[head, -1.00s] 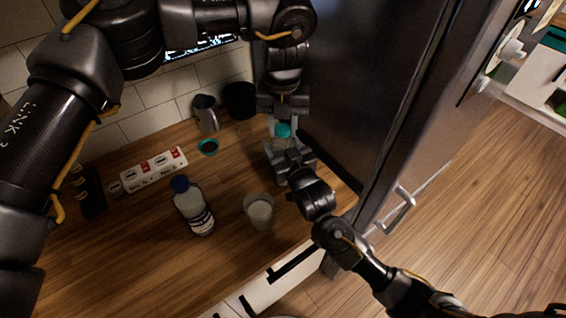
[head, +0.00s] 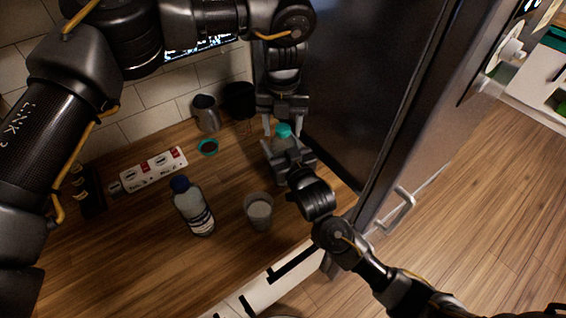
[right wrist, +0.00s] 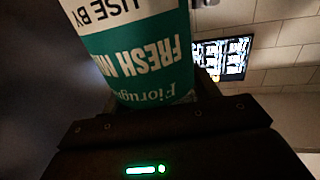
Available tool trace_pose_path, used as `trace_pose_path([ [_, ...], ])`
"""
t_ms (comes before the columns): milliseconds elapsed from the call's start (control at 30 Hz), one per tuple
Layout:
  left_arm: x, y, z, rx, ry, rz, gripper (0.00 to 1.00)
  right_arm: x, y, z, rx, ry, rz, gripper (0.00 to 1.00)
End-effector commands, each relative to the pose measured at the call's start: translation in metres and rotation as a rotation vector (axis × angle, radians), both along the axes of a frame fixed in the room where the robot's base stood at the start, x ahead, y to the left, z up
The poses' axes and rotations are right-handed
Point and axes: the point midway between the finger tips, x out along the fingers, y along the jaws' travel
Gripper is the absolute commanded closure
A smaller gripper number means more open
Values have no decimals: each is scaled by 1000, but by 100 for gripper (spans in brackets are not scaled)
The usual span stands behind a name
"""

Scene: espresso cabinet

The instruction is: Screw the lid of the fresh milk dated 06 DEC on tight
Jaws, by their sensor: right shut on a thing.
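The fresh milk bottle (head: 278,146) stands at the back right of the wooden counter, with a teal lid (head: 283,131) on its top. In the right wrist view its teal and white label (right wrist: 140,60) reads "FRESH M…" and "USE BY", upside down; the date is out of sight. My right gripper (head: 284,160) is shut on the bottle's body and hides much of it. My left gripper (head: 284,122) points down from above, its fingers spread apart on either side of the lid with gaps showing. How tight the lid sits cannot be seen.
A blue-capped bottle (head: 194,208) and a glass of milk (head: 259,212) stand in front to the left. A tall dark cabinet (head: 370,90) stands close on the right.

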Motion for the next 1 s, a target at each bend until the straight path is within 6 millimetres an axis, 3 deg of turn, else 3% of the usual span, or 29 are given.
trace_pose_path([
  [267,0,-1,3,-1,0,-2,44,0,0,-1,-2,2,-1,100],
  [633,0,-1,43,0,-1,-2,44,0,0,-1,-2,2,-1,100],
  [867,-1,-1,45,0,2,-2,44,0,0,-1,-2,2,-1,100],
  [1000,0,-1,49,0,-6,-2,49,0,0,-1,-2,2,-1,100],
])
